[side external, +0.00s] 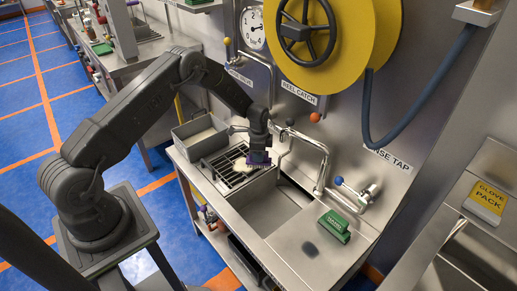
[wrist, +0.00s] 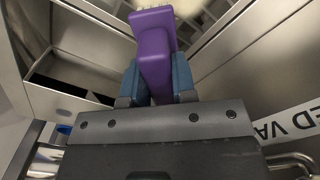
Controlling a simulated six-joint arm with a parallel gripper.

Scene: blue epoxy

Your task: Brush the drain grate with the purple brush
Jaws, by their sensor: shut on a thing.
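My gripper (side external: 258,148) is over the right part of the drain grate, pointing down. It is shut on the purple brush (side external: 258,161), which also shows between my blue-grey fingers in the wrist view (wrist: 153,48). The drain grate (side external: 221,169) is a dark slatted panel in the sink unit, left of the open basin. A pale patch lies on the grate around the brush. The brush is low at the grate, but I cannot tell whether its bristles touch. My gripper and the brush hide part of the grate.
A grey bin (side external: 190,132) stands left of the grate. The sink basin (side external: 275,207) is open to the right, with a tap pipe (side external: 323,165) behind it. A green block-like item (side external: 334,225) stands on the right-hand counter. A yellow reel (side external: 345,45) hangs above.

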